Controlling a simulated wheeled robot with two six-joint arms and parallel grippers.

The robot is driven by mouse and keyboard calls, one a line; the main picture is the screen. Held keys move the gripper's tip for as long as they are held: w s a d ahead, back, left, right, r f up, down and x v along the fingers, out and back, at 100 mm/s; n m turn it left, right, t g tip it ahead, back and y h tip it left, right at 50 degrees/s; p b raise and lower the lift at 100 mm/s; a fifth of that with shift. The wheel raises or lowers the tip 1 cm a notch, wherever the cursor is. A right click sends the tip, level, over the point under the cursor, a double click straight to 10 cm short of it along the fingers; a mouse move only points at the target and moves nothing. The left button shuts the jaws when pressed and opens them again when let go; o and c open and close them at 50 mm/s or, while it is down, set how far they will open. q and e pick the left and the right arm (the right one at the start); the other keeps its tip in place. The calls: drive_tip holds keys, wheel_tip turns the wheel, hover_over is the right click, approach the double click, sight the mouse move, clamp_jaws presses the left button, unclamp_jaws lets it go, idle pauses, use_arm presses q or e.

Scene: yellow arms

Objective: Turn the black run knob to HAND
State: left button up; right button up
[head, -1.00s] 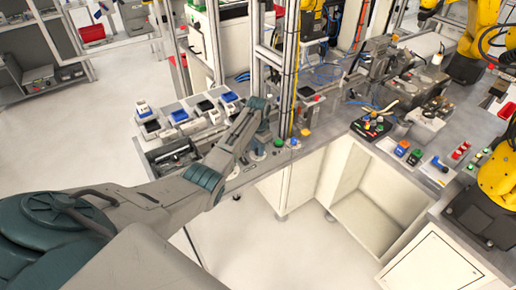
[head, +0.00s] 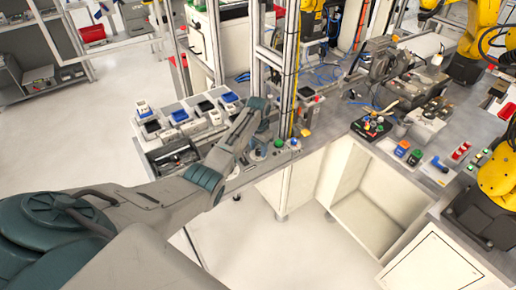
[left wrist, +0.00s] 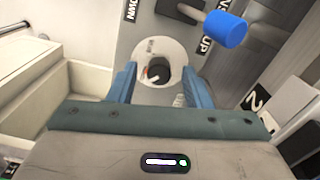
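The black run knob (left wrist: 157,71) shows in the left wrist view on a pale round plate (left wrist: 147,50), with a red mark on it. The lettering on the plate is too small to read. My left gripper (left wrist: 157,80) is open, with one blue finger on each side of the knob. Gaps show between the fingers and the knob, so no contact is visible. In the head view, my left gripper (head: 266,132) points down at the front edge of the bench, and the knob is too small to make out there. My right gripper is not in view.
A blue-ended lever (left wrist: 225,29) sticks out near the gripper, beside UP and DOWN labels. A metal post (head: 288,75) stands close behind.

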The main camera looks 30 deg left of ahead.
sight(258, 150)
use_arm(q)
drive_tip(key=shift+r, duration=0.1)
wheel_tip(258, 150, up, 11)
drive_tip(key=b, duration=0.3)
drive_tip(key=shift+f+b, duration=0.2)
drive_tip(key=shift+b, duration=0.15)
